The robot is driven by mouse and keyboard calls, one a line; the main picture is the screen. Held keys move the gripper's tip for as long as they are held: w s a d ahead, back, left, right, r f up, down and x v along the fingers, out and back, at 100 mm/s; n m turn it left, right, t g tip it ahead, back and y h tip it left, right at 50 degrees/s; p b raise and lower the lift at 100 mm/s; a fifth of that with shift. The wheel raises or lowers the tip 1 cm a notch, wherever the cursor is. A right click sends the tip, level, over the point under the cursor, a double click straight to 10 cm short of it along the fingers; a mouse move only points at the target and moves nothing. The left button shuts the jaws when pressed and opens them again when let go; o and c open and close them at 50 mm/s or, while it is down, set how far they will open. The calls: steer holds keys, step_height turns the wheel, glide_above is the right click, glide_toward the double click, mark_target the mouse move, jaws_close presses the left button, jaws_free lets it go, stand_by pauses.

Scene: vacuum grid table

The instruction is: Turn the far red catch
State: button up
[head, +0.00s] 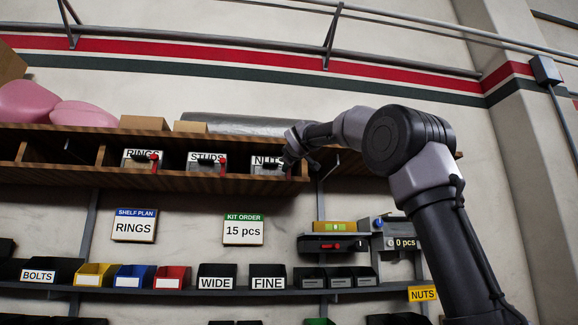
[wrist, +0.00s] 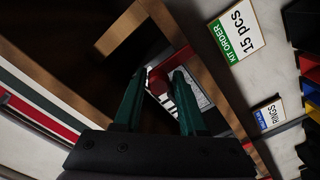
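Three compartments in the wooden shelf hold grey-fronted boxes labelled RINGS (head: 143,163), STUDS (head: 206,163) and NUTS (head: 266,166). A red catch (head: 154,157) shows on the RINGS front, another red catch (head: 222,159) on STUDS. A red catch (head: 289,170) at NUTS is partly hidden by my gripper (head: 297,158). In the wrist view, my gripper (wrist: 161,73) has its green fingers apart, with a red catch (wrist: 160,84) showing between and beyond them. I cannot tell whether the fingers touch it.
The wooden shelf (head: 60,176) encloses the boxes; its edge runs close beside my fingers in the wrist view (wrist: 218,92). Below hang a RINGS sign (head: 134,226) and a 15 pcs sign (head: 243,229). Lower down, a shelf carries several bins (head: 170,277).

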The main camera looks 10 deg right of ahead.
steer(key=shift+o, duration=0.9)
steer(key=shift+w+d+f, duration=0.1)
steer(key=shift+f, duration=0.15)
steer(key=shift+r, duration=0.1)
steer(key=shift+s, duration=0.25)
steer(key=s, duration=1)
steer(key=shift+s, duration=0.25)
